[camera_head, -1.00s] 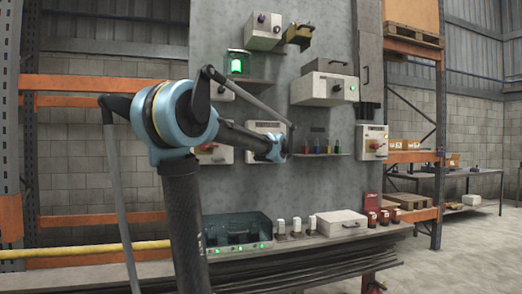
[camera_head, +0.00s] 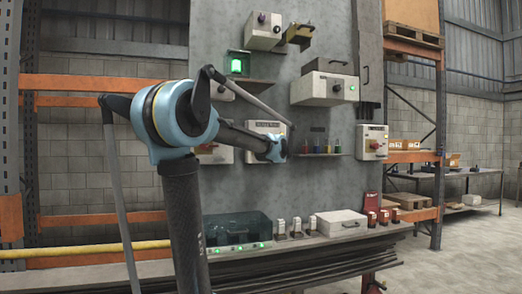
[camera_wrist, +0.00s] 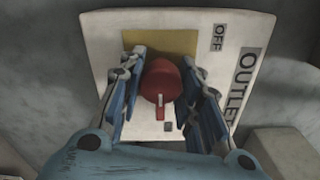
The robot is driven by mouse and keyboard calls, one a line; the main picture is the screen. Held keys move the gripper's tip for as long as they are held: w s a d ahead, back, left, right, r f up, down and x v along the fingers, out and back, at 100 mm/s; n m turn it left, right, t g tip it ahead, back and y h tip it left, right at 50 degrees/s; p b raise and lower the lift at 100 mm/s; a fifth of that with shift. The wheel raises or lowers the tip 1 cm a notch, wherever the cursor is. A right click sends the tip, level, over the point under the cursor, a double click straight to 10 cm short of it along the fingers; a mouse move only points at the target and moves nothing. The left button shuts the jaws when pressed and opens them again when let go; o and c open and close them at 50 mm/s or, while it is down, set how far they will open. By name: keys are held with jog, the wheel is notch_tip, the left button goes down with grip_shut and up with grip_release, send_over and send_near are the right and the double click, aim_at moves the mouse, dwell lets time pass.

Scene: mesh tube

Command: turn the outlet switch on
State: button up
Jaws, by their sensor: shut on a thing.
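The outlet switch is a round red knob (camera_wrist: 160,82) with a white pointer mark, on a pale panel (camera_wrist: 108,28) labelled OUTLET and OFF in the wrist view. The pointer aims toward the bottom of that view, toward a small grey label (camera_wrist: 168,126) too small to read. The OFF label (camera_wrist: 219,37) is at the upper right. My gripper (camera_wrist: 158,98) is shut on the red knob, with a blue-padded finger on each side. In the head view my gripper (camera_head: 275,148) is at the wall board, and the knob is hidden there.
A grey wall board (camera_head: 300,190) carries several switch boxes, including one with a red knob (camera_head: 372,147) at the right. A small shelf (camera_head: 325,155) with coloured items is just right of my gripper. A bench (camera_head: 300,241) below holds several boxes.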

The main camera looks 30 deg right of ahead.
jog(key=shift+f, duration=0.15)
jog(key=o, duration=1)
jog(key=shift+o, duration=0.2)
jog(key=v, duration=1.2)
jog(key=shift+w, duration=0.1)
